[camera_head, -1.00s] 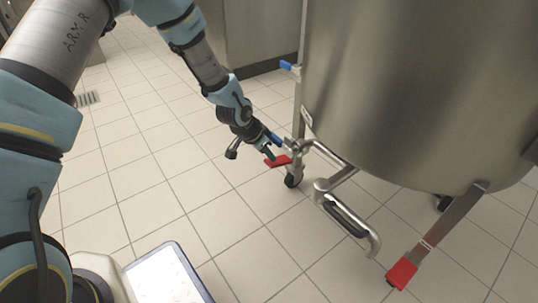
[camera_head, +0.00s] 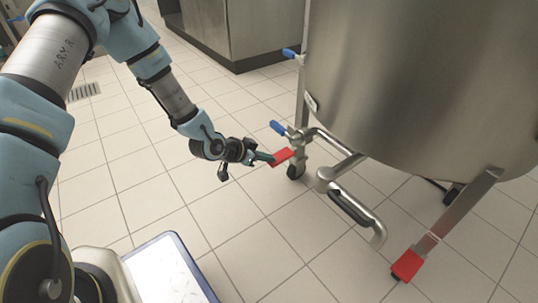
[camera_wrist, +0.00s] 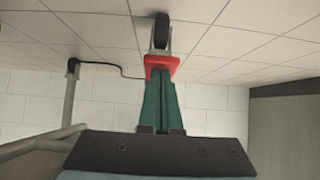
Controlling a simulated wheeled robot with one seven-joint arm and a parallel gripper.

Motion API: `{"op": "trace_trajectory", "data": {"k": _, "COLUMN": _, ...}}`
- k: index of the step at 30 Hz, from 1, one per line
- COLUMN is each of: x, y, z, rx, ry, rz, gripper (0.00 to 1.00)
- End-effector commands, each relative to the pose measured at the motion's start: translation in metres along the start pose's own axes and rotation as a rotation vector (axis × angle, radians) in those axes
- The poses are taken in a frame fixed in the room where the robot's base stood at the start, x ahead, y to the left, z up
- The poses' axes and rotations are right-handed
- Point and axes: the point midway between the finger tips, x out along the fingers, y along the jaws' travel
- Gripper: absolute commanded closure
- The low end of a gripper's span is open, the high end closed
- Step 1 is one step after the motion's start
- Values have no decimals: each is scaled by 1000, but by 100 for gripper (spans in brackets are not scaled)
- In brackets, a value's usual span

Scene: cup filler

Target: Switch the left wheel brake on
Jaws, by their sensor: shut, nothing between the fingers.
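The left wheel brake is a red pedal (camera_head: 281,157) at the foot of the steel tank's near-left leg, just above a black caster wheel (camera_head: 296,171). My gripper (camera_head: 270,158) is shut and empty. Its fingertips are at the pedal's outer left edge and appear to touch it. In the wrist view, the green fingers (camera_wrist: 163,84) are closed together, with their tips at the red pedal (camera_wrist: 161,65) and the dark wheel (camera_wrist: 162,32) beyond. The fingertips partly cover the pedal there.
The large steel tank (camera_head: 420,80) stands on the right. A bent pipe with a black grip (camera_head: 350,208) sticks out beside the brake. Another red pedal (camera_head: 407,266) is at the right leg. Blue valve handles (camera_head: 278,127) are above the left wheel. Floor tiles to the left are clear.

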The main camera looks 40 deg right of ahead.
Motion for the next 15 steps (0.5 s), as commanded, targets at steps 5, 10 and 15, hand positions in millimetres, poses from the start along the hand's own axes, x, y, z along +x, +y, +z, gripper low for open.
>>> {"op": "trace_trajectory", "data": {"k": 5, "x": 10, "y": 0, "z": 17, "rx": -4, "ry": 123, "rz": 1, "gripper": 100}}
{"op": "trace_trajectory", "data": {"k": 10, "x": 15, "y": 0, "z": 22, "rx": 2, "ry": 156, "rz": 1, "gripper": 100}}
{"op": "trace_trajectory", "data": {"k": 15, "x": 18, "y": 0, "z": 26, "rx": 1, "ry": 154, "rz": 0, "gripper": 100}}
